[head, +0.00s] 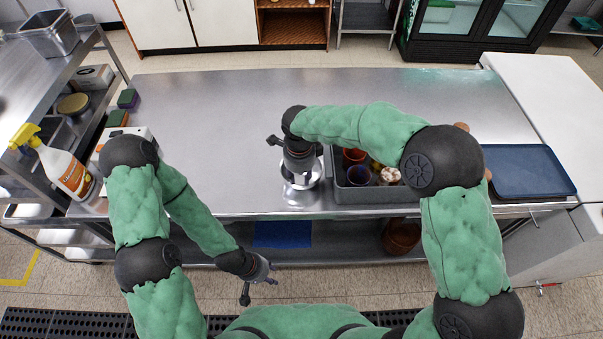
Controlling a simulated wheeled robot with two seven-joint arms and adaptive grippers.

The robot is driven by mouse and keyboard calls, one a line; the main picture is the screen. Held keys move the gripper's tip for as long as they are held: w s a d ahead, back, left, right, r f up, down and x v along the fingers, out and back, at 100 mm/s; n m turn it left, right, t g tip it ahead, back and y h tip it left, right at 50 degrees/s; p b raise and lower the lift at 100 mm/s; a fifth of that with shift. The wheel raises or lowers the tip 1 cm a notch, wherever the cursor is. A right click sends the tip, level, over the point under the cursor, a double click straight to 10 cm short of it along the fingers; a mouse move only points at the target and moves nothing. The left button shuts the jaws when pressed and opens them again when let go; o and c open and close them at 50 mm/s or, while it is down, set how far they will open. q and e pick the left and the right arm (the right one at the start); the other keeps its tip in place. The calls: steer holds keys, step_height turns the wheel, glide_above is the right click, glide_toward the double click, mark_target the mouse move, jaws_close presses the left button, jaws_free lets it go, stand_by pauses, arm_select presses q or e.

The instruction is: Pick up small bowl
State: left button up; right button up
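A small shiny metal bowl (302,192) is on the steel table, left of the grey bin. My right gripper (301,170) points down over the bowl and covers part of it. Its fingertips are hard to make out against the bowl, so I cannot tell whether they touch it or how far they are apart. My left gripper (260,289) hangs in front of the table, below its front edge, well away from the bowl. Its fingers look spread and hold nothing.
A grey bin (375,195) with cups stands right of the bowl, partly under my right arm. A blue tray (527,171) lies farther right. A spray bottle (65,172) and sponges (117,118) are at the left. The table (220,110) is clear behind and left of the bowl.

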mark_target(300, 185)
steer(key=f, duration=0.3)
steer(key=f+b, duration=0.1)
steer(key=f, duration=0.2)
steer(key=shift+w, duration=0.2)
steer(key=shift+s, duration=0.1)
jaws_close()
